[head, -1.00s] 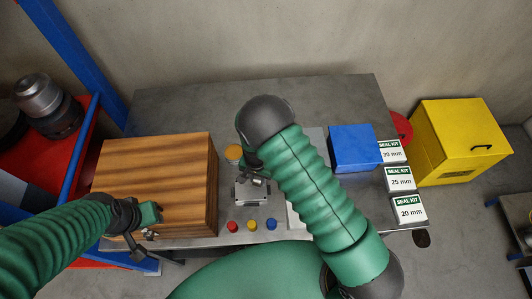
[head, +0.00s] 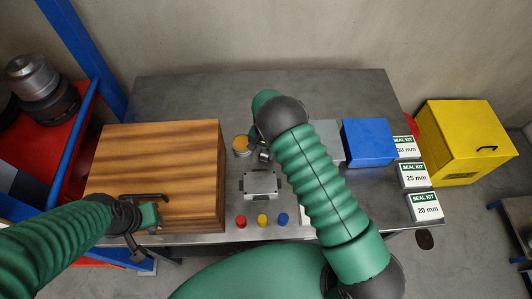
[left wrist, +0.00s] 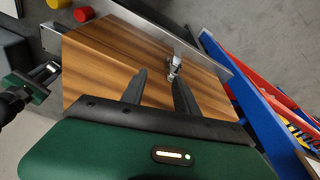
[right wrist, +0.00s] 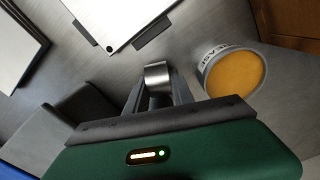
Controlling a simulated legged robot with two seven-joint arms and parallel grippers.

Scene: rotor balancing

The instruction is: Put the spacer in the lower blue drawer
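The spacer looks like a short shiny metal ring (right wrist: 157,72) in the right wrist view. My right gripper (right wrist: 157,82) has its fingers on both sides of it and appears shut on it. In the head view this gripper (head: 264,154) is above the table between the orange-topped can and the grey block, partly hidden by my arm. My left gripper (left wrist: 158,82) is open and empty at the wooden cabinet (head: 165,165), near a small silver fitting (left wrist: 175,66). A blue box (head: 368,142) stands right of my right arm; no drawer front shows on it.
The orange-topped can (head: 242,146) and the grey block (head: 260,184) are close to my right gripper. Red (head: 241,222), yellow (head: 262,220) and blue (head: 283,219) knobs line the front edge. Seal kit boxes (head: 414,175) stand at the right. The back of the table (head: 200,100) is clear.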

